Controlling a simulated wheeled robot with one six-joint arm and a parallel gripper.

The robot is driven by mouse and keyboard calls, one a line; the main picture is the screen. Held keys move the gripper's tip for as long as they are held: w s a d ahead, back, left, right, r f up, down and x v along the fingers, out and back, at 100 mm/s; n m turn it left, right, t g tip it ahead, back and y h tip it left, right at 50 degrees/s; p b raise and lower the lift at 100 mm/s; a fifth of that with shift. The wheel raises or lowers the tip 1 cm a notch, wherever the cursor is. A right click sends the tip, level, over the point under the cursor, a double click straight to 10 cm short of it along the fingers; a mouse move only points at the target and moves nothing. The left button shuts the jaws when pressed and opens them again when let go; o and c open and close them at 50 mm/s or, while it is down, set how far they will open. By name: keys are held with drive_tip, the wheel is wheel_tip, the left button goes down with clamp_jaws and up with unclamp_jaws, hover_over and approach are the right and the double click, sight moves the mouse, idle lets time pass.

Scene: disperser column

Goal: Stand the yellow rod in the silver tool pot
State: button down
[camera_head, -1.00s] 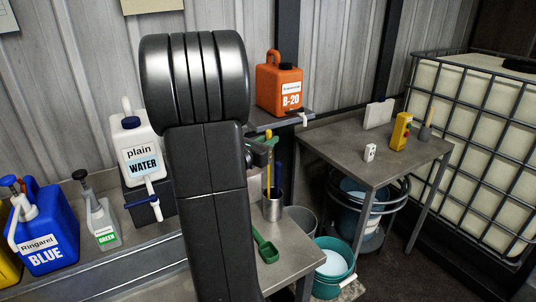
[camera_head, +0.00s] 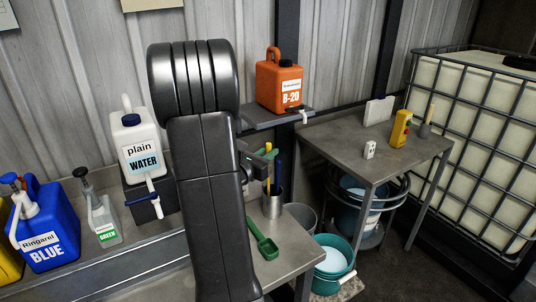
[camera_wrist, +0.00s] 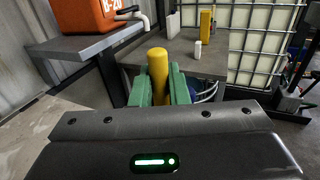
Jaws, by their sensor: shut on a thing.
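The silver tool pot (camera_head: 272,207) stands upright on the near bench in the head view. A dark blue handle (camera_head: 278,174) rises out of it. My gripper (camera_head: 264,155) is above the pot, its green fingers shut on the yellow rod (camera_head: 268,147). The rod is about upright, and its lower part reaches down to the pot's mouth; its bottom end is hidden. In the wrist view the rod's rounded top (camera_wrist: 157,66) stands up between the green fingers (camera_wrist: 160,88). The pot is not seen in the wrist view.
A green scoop (camera_head: 264,242) lies on the bench left of the pot. A shelf (camera_head: 262,119) with an orange B-20 can (camera_head: 279,85) is above and behind. A white water can (camera_head: 137,150) stands left of my arm.

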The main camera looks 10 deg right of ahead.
drive_tip(key=c, duration=1.4)
unclamp_jaws()
drive_tip(key=shift+r+p, duration=0.1)
drive_tip(key=shift+p, duration=0.2)
drive_tip(key=shift+r, duration=0.15)
drive_tip(key=b+v, duration=0.3)
drive_tip(key=v, duration=0.9)
drive_tip(key=shift+b, duration=0.4)
drive_tip(key=shift+d, duration=0.1)
